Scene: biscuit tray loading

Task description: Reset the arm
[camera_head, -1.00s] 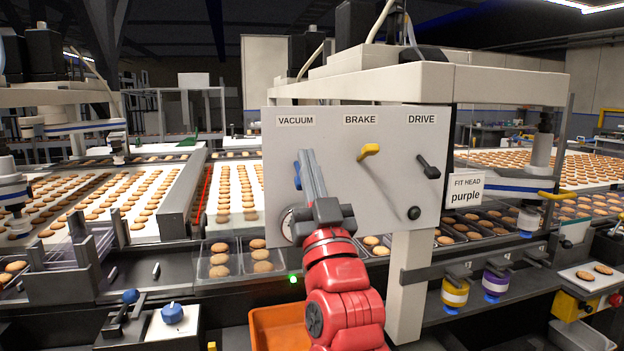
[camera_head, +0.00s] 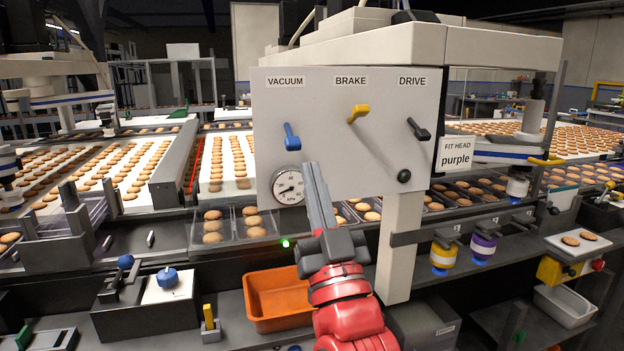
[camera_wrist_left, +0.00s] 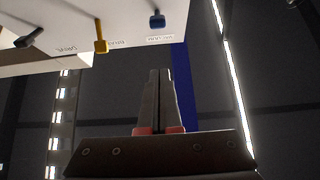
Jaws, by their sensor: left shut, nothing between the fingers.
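My left gripper (camera_head: 312,172) is shut and empty, pointing up in front of the lower part of the white control panel (camera_head: 345,170). It also shows shut in the left wrist view (camera_wrist_left: 160,76). The panel carries a blue VACUUM lever (camera_head: 291,136), a yellow BRAKE lever (camera_head: 358,113) and a black DRIVE lever (camera_head: 419,129). The fingertips are below and right of the blue lever, apart from it. In the wrist view the blue lever (camera_wrist_left: 156,20) and yellow lever (camera_wrist_left: 100,38) are above the fingers. My right gripper is not in view.
A round gauge (camera_head: 289,186) sits at the panel's lower left. An orange bin (camera_head: 252,298) stands below, left of my arm. A white post (camera_head: 400,245) supports the panel on the right. Biscuit belts run behind.

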